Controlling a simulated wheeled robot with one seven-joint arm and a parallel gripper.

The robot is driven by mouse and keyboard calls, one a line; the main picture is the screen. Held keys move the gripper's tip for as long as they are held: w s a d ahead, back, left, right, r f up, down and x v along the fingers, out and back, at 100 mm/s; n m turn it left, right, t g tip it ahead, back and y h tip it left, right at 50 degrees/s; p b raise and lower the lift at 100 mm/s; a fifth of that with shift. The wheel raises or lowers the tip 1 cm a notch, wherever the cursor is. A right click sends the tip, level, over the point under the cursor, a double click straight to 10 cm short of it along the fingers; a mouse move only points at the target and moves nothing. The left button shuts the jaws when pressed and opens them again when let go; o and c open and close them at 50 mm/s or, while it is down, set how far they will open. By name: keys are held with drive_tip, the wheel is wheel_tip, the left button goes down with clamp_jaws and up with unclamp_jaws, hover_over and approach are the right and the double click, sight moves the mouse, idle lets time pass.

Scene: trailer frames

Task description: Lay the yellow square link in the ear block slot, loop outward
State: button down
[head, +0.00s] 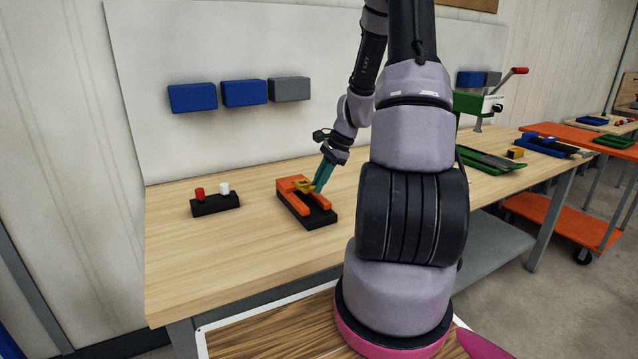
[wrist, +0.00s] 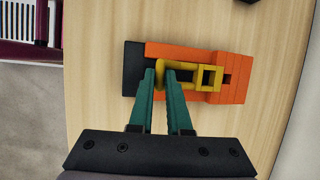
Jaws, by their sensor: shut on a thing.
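The orange ear block (head: 291,184) on its black base stands on the wooden bench; it also shows in the wrist view (wrist: 239,80). My gripper (wrist: 160,72) has its two green fingers shut on the yellow square link (wrist: 208,87). In the head view, the gripper (head: 318,184) reaches down over the block with the link (head: 303,186) between the orange arms. In the wrist view, the link's square end lies toward the solid orange end and its loop toward the bare black end of the base. I cannot tell whether the link touches the slot floor.
A black holder (head: 215,206) with a red and a white peg stands left of the block. Blue and grey bins (head: 244,92) hang on the back panel. A green tray (head: 487,160) lies farther right. The bench front left is clear.

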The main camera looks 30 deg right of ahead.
drive_tip(key=shift+f, duration=2.05)
drive_tip(key=c, duration=0.8)
unclamp_jaws()
drive_tip(key=shift+r, duration=0.1)
drive_tip(key=v, duration=1)
drive_tip(key=shift+d+r, duration=0.15)
drive_tip(key=shift+r, duration=0.2)
drive_tip(key=shift+r, duration=0.1)
drive_tip(key=s+a+r+n+t+h, duration=0.1)
drive_tip(key=s+a+r+n, duration=0.2)
drive_tip(key=a+r, duration=0.3)
drive_tip(key=s+a+r+n+h, duration=0.1)
drive_tip(key=s+a+r+n, duration=0.2)
drive_tip(key=r, duration=0.6)
drive_tip(key=s+a+r+n+t, duration=0.1)
drive_tip(key=s+a+r+n, duration=0.1)
drive_tip(key=s+r, duration=0.1)
drive_tip(key=s+a+r+n+t, duration=0.1)
drive_tip(key=s+a+r+n, duration=0.1)
drive_tip(key=s, duration=0.3)
drive_tip(key=s+a+r+n+t, duration=0.2)
drive_tip(key=s+a+r, duration=0.1)
drive_tip(key=a+r, duration=0.1)
drive_tip(key=shift+s+a+n+h, duration=0.25)
drive_tip(key=shift+s+n+h, duration=0.05)
drive_tip(key=shift+s+n, duration=0.1)
